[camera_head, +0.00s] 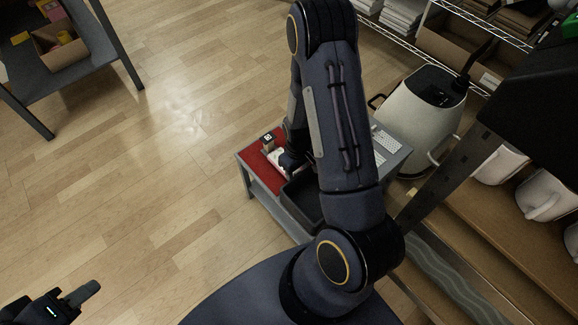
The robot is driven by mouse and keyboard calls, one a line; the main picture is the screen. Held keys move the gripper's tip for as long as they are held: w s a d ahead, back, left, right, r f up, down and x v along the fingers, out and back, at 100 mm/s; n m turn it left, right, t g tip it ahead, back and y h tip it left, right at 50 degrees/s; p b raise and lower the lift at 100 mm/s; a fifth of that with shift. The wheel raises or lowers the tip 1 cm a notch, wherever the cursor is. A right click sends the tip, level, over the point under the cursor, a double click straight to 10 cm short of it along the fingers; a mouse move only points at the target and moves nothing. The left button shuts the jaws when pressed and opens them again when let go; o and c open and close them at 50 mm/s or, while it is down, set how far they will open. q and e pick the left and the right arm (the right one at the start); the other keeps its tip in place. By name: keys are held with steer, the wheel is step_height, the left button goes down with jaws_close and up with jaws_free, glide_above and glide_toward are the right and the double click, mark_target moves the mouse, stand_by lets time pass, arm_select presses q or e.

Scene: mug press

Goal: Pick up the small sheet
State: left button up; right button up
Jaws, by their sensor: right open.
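A small side table (257,184) stands on the wood floor in the middle of the view, with a red surface (252,162) on its left part. A small pale patterned piece (275,157) lies on the red; I cannot tell whether it is the small sheet. White sheets (386,139) lie on the table's right side. My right arm covers much of the table. My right gripper (291,161) is open, low over the table beside the pale piece, and mostly hidden. My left gripper (82,294) is at the lower left, over the floor, far from the table; its jaw gap is unclear.
A small dark device (268,139) stands on the red surface. A dark tray (301,199) sits at the table's front, partly hidden. Shelves with white mugs (547,195) line the right.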

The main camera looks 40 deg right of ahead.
jaws_close()
steer(key=shift+r, duration=0.1)
